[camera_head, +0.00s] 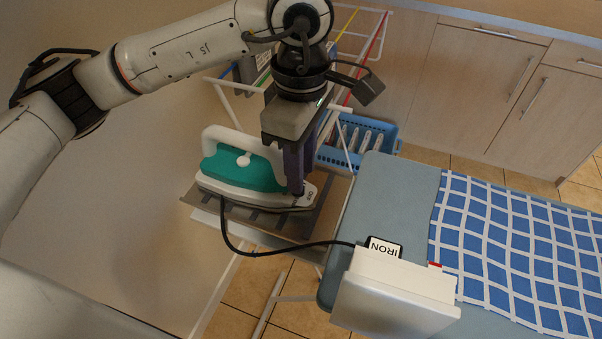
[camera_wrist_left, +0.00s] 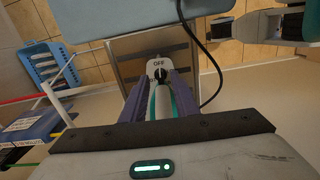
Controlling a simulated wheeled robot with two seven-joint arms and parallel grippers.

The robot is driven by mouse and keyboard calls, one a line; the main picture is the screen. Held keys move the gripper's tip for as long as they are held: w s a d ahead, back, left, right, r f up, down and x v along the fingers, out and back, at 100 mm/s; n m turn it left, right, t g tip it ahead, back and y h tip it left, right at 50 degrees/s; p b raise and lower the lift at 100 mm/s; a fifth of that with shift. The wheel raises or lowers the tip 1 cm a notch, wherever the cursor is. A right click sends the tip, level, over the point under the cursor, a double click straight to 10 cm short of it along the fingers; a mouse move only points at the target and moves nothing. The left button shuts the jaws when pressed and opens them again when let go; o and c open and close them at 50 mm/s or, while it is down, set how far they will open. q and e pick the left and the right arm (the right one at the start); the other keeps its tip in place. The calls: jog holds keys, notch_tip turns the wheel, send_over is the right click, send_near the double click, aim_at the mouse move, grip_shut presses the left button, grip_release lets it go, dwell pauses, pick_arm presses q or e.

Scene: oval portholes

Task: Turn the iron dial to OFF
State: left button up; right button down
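The iron (camera_head: 245,170), white and teal, lies on a grey rest beside the ironing board. My left gripper (camera_head: 298,192) points down at the dial end of the iron. In the wrist view its purple fingers (camera_wrist_left: 160,82) stand apart, one on each side of the dial. I cannot tell whether they touch it. A grey and black part at the wrist view's upper right looks like my right gripper (camera_wrist_left: 255,26); its fingers are unclear.
The ironing board (camera_head: 395,195) carries a blue checked cloth (camera_head: 510,245). A white box (camera_head: 395,290) is near its end, beside an IRON label (camera_head: 384,247). A black cord (camera_head: 255,252) curves from the iron toward the label. A blue basket (camera_head: 385,127) stands behind.

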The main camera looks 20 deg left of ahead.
pick_arm(q)
notch_tip(320, 180, up, 8)
jog(key=shift+f, duration=0.1)
dwell(0.5)
